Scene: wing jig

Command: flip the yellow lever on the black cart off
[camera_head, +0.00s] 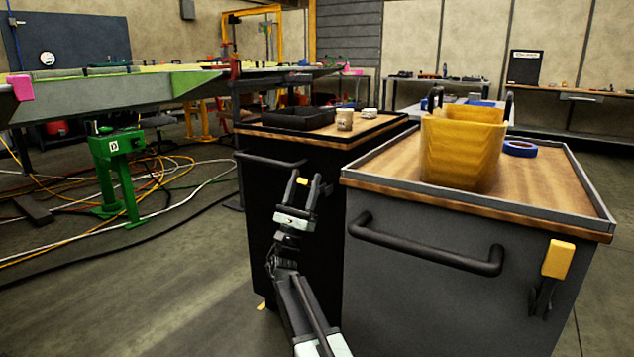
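The black cart (283,238) stands in the middle, with a wooden top and a dark front handle. My gripper (305,175) is in front of its front face, fingers pointing up and away, apart from each other. A small yellow piece (302,181) shows between the fingers and looks like the black cart's lever; my gripper hides most of it. I cannot tell whether the fingers touch it or which way it is set. Another yellow lever (558,259) with a black mount is on the grey cart's front at right.
The grey cart (443,283) stands close to my gripper's right, its handle (426,244) sticking out. It carries a yellow bin (462,150) and blue tape (520,148). A black tray (298,118) sits on the black cart. Cables (150,190) cross the floor at left.

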